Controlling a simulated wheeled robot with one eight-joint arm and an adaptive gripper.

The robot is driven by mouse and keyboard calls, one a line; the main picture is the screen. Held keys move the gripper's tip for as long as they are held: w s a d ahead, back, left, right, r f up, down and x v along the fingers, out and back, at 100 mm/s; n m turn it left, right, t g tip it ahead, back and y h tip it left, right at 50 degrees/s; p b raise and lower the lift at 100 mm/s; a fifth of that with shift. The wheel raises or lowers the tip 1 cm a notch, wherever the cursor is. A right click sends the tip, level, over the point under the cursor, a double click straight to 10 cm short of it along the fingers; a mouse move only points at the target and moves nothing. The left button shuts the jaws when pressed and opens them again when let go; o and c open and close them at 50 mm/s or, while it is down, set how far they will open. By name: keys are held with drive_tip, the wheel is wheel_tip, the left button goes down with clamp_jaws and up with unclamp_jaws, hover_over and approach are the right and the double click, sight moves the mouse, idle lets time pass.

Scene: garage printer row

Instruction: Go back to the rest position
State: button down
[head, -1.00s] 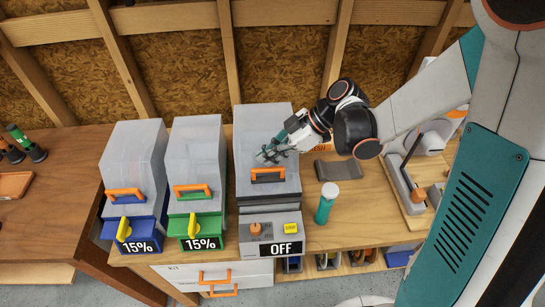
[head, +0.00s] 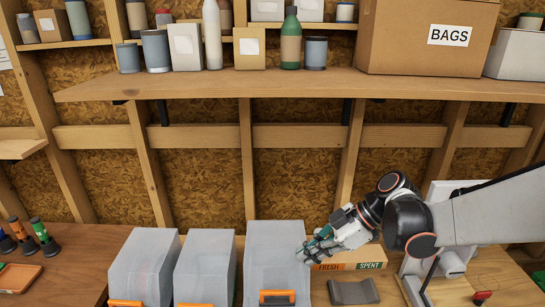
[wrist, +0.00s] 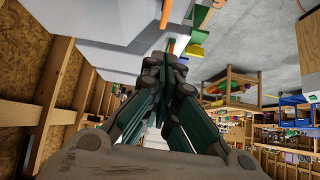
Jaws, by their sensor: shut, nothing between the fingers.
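My gripper (head: 312,250) is shut and empty. In the head view it hangs above the bench, at the right edge of the tall grey-lidded box (head: 276,250) and in front of the FRESH/SPENT box (head: 350,258). I cannot tell whether it touches either one. In the wrist view my gripper (wrist: 163,75) shows its green fingers drawn together, with nothing between them.
Two more lidded boxes (head: 144,268) (head: 204,266) stand to the left. A grey cradle (head: 353,291) lies on the bench to the right. A shelf (head: 250,84) with jars, bottles and a BAGS carton (head: 425,35) runs overhead.

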drive_tip(key=s+d+f+m+t+h+b, duration=0.3)
drive_tip(key=s+m+b, duration=0.3)
drive_tip(key=m, duration=0.2)
drive_tip(key=s+d+f+m+t+h+b, duration=0.3)
drive_tip(key=s+d+m+h+b, duration=0.2)
drive_tip(key=m, duration=0.4)
drive_tip(key=shift+s+d+t+h+b, duration=0.3)
drive_tip(key=shift+s+h+b, duration=0.15)
drive_tip(key=shift+s, duration=0.45)
drive_tip(key=c, duration=2.4)
unclamp_jaws()
drive_tip(key=shift+f, duration=0.1)
